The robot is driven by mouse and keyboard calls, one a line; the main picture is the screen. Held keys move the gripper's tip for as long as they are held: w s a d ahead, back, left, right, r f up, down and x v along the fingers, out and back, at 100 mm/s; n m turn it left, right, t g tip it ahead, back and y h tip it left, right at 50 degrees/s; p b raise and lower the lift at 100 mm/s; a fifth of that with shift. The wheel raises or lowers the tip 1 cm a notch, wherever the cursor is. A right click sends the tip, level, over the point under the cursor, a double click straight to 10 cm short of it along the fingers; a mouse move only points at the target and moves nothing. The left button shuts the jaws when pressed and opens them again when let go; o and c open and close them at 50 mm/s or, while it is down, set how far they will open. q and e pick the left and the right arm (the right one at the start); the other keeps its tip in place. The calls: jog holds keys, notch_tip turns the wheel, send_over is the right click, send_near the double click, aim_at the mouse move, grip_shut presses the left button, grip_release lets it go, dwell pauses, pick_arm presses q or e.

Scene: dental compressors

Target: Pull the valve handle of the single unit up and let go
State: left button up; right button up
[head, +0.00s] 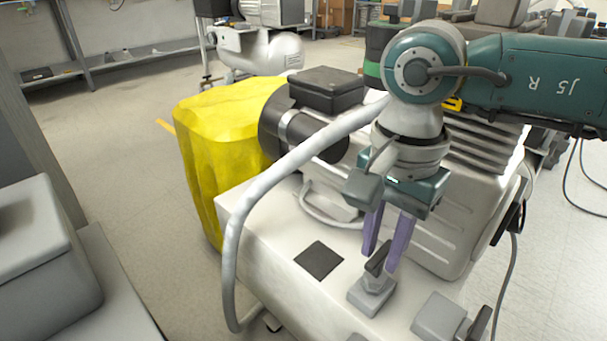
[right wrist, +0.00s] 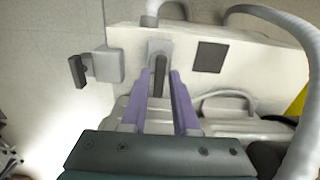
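The valve handle (head: 377,259) is a short dark lever on a grey valve block (head: 371,297), on top of the white compressor housing (head: 290,237). It stands tilted up from the block in the head view. My right gripper (head: 383,258) points down at it with two purple fingers. In the right wrist view, the dark handle (right wrist: 161,71) lies between the spread fingertips (right wrist: 161,82), with a gap visible on both sides. The gripper looks open, and its fingers partly overlap the handle in the head view. My left gripper is not in view.
A second grey block (head: 438,316) with a dark lever (head: 479,325) sits to the right. A thick pale hose (head: 250,215) arches on the left. A yellow covering (head: 215,140) is behind, and a dark square (head: 319,261) marks the housing top. Floor is free at left.

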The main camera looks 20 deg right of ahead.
aim_at(382, 252)
jog(key=shift+o, duration=1.1)
pick_arm(q)
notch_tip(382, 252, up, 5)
jog(key=p, duration=0.4)
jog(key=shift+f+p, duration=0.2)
jog(key=shift+p, duration=0.1)
pick_arm(e)
notch_tip(382, 252, up, 10)
jog(key=shift+f, duration=0.1)
